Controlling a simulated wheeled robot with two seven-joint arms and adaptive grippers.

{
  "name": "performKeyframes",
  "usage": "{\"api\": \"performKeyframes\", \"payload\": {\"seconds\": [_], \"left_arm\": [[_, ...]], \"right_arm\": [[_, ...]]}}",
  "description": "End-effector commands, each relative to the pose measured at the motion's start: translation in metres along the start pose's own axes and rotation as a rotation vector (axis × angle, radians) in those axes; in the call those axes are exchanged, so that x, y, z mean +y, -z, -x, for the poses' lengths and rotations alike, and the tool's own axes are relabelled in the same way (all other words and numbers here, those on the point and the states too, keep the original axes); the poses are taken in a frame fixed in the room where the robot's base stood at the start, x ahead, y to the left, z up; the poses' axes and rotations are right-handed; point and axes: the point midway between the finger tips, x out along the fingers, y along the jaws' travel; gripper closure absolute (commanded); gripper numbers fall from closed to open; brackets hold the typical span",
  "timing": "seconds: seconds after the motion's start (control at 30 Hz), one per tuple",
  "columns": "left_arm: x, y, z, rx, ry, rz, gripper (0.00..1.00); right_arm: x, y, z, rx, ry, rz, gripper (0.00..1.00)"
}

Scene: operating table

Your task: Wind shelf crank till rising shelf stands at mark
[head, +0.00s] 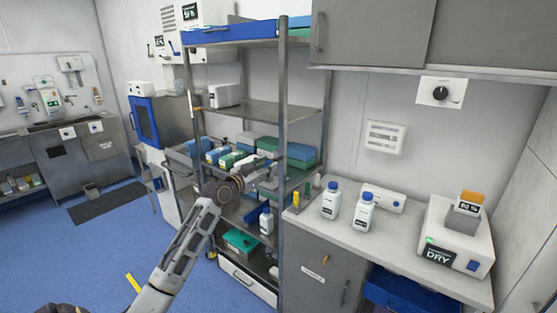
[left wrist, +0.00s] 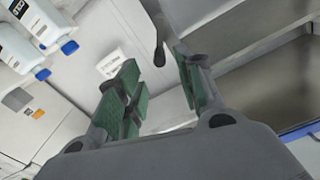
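I cannot tell for sure which shelf is the rising one. A small pale and orange strip (head: 191,102) on the left post may be the mark. No crank can be made out with certainty. My left gripper (head: 268,174) is in front of the rack near its right post. In the left wrist view its green-padded fingers (left wrist: 163,95) are apart with nothing between them. A dark handle (left wrist: 159,45) shows beyond them. My right gripper is out of view.
Right of the rack, a counter (head: 407,238) holds two white bottles (head: 331,200) and a drying unit (head: 455,235). Below is a grey cabinet (head: 300,255), beside an open-looking blue drawer (head: 400,290). The blue floor (head: 90,240) at left is mostly free.

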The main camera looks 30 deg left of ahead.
Motion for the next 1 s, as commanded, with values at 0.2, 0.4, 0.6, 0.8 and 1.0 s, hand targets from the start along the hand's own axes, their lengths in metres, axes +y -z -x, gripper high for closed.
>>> {"api": "performKeyframes", "payload": {"seconds": [0.2,0.4,0.6,0.8,1.0], "left_arm": [[-0.001,0.001,-0.017,0.001,0.001,0.002,0.63],[-0.001,0.001,-0.033,0.001,0.001,0.003,0.63],[-0.001,0.001,-0.049,0.0,0.001,0.003,0.63],[0.0,0.001,-0.064,0.0,0.0,0.003,0.63],[-0.001,0.0,-0.075,0.0,0.001,0.001,0.63]], "right_arm": [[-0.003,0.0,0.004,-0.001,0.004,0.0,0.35],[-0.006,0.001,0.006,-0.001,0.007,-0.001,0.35],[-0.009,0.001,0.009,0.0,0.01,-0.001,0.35],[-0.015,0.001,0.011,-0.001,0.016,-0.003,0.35],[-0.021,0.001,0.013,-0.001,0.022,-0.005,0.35]]}}
